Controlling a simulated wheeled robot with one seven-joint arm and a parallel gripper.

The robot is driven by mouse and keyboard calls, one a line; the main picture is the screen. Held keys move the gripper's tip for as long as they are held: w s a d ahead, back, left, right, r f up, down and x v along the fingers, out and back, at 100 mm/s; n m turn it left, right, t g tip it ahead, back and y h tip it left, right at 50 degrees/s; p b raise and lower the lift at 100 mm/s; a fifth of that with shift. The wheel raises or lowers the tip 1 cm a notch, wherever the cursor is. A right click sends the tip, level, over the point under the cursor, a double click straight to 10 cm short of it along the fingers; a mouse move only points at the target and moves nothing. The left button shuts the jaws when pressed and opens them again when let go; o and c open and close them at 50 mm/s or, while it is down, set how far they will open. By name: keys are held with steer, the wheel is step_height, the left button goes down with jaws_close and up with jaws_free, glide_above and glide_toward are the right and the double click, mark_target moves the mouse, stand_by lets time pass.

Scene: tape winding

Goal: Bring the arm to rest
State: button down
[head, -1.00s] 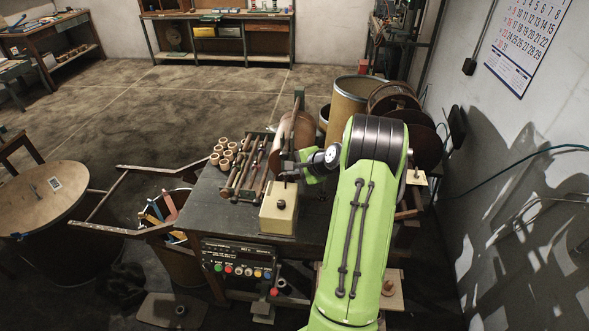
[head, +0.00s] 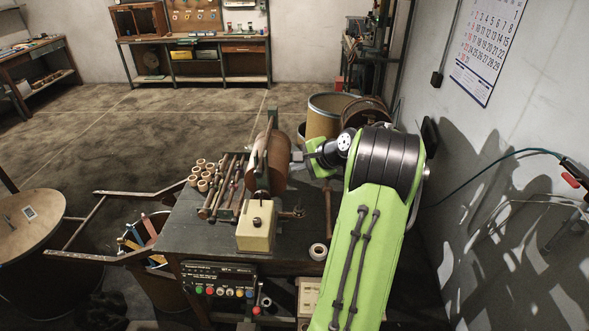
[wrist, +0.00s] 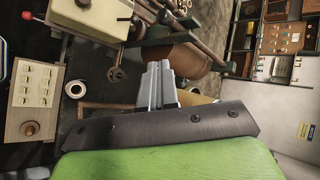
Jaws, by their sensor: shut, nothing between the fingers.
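My green arm (head: 362,250) reaches up from the bottom of the head view and bends left at its black joint. My gripper (head: 305,157) is beside the right end of the brown roll on the winding machine, and I cannot tell in the head view whether it touches. In the wrist view my gripper's two grey fingers (wrist: 157,70) are together with nothing between them. The brown roll (head: 267,165) is mounted on the dark machine table; it also shows beyond the fingers in the wrist view (wrist: 180,64).
A cream box (head: 256,230) stands on the table (head: 300,240) in front of the roll. A small tape roll (head: 318,251) lies at the table's front right. Several tubes (head: 202,175) stand at the left. A drum (head: 325,115) is behind. The wall is at right.

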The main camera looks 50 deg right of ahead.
steer(key=shift+w+f, duration=0.1)
steer(key=shift+w, duration=0.15)
steer(key=s+a+r+n+g+b, duration=0.15)
steer(key=a+n, duration=0.45)
steer(key=a, duration=0.7)
steer(key=a+r+n+g+b, duration=0.25)
steer(key=a+n, duration=0.35)
steer(key=a, duration=0.8)
steer(key=s+a+f+n+b, duration=0.1)
steer(key=s+a+n, duration=0.3)
steer(key=s, duration=0.5)
steer(key=s+a+f+n+b, duration=0.2)
steer(key=s+a+f+n, duration=0.2)
steer(key=s, duration=0.5)
steer(key=shift+a+n, duration=0.4)
steer(key=shift+a, duration=0.3)
steer(key=shift+s+r, duration=0.1)
steer(key=shift+s, duration=0.05)
